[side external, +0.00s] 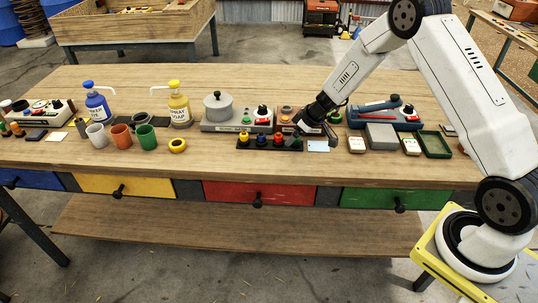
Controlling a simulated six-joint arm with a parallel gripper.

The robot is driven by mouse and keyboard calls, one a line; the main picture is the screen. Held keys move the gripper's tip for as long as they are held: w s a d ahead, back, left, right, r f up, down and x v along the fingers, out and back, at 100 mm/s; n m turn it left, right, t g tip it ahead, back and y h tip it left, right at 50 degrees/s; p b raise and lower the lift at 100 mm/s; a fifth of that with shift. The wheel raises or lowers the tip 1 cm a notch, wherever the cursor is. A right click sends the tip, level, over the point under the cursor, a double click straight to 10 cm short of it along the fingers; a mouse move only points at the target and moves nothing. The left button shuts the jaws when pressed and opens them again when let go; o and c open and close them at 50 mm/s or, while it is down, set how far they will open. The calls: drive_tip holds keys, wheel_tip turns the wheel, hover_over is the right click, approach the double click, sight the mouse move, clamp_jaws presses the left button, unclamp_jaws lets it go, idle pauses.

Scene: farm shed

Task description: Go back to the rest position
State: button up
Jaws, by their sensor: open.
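My gripper (318,124) is at the end of the white arm, low over the middle right of the wooden workbench (240,185). It is dark and points down and to the left, close to a brown box with knobs (286,114) and partly covering it. I see nothing held in the jaws. A black rack with several coloured knobs (268,144) lies just in front and to the left of it. A light blue card (318,146) lies just below it. My fingertips are small in this view, and whether they touch anything cannot be told.
A blue device (385,114), a grey block (381,136) and a green tray (434,144) are to the right. The bench's front strip is clear.

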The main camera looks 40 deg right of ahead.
drive_tip(key=shift+r, duration=3.8)
drive_tip(key=shift+s+a+r, duration=0.15)
drive_tip(key=shift+s+a, duration=0.05)
drive_tip(key=shift+s, duration=0.05)
drive_tip(key=s+a+r+m+g+h, duration=0.1)
drive_tip(key=s+a, duration=0.4)
drive_tip(key=s, duration=0.7)
drive_tip(key=s+a+r+m+g+h, duration=0.1)
drive_tip(key=s+a+r, duration=0.3)
drive_tip(key=s, duration=0.9)
drive_tip(key=shift+a+m+g, duration=0.5)
drive_tip(key=shift+a+m, duration=0.15)
drive_tip(key=shift+m, duration=0.25)
drive_tip(key=shift+r, duration=0.1)
